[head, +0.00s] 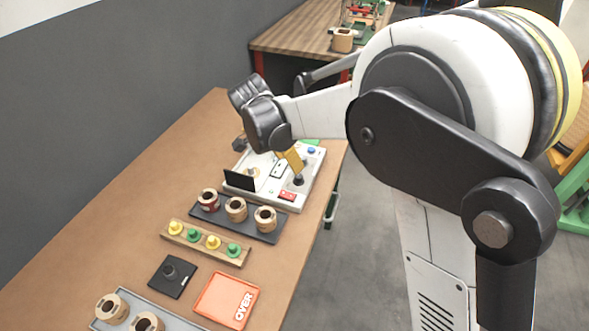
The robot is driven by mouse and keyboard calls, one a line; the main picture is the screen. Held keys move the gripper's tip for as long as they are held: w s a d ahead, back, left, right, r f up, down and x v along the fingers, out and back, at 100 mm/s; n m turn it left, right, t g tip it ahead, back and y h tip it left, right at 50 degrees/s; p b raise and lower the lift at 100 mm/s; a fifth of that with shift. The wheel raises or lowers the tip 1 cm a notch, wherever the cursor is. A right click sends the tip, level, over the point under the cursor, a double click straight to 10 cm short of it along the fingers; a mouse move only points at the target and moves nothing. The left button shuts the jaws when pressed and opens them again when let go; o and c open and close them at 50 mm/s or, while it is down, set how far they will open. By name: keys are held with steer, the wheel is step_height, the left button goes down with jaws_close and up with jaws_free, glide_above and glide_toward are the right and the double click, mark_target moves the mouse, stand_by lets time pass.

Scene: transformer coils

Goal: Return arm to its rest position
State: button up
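My arm reaches from the right side of the head view toward the left, over the far part of the brown table (130,205). Its outer end, with dark rounded wrist parts, is above the table near the grey test box. The fingers of my gripper cannot be made out, so whether it is open or shut, or holds anything, does not show.
Below the wrist stands the test box (312,190) with a black panel. Nearer are a dark tray (262,236) with three coils, a wooden strip (207,246) with yellow and green pegs, a black plate (160,286), an orange "OVER" plate (215,297) and a grey coil tray (181,322).

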steer(key=shift+v, duration=1.05)
steer(key=s+d+r+n+t+y, duration=0.1)
steer(key=s+d+r+n, duration=0.1)
steer(key=s+d+r, duration=0.4)
steer(key=s+d+r+n+y, duration=0.1)
steer(key=s+d+r+n, duration=0.15)
steer(key=d, duration=0.45)
steer(key=s+d+n+t, duration=0.1)
steer(key=s+d+n, duration=0.1)
steer(key=s+d, duration=0.2)
steer(key=s+d+n+t+y, duration=0.1)
steer(key=s+d+n, duration=0.2)
steer(key=s, duration=0.8)
steer(key=shift+s+d+f+n+t, duration=0.2)
steer(key=shift+d+f+n+t, duration=0.2)
steer(key=shift+d, duration=0.35)
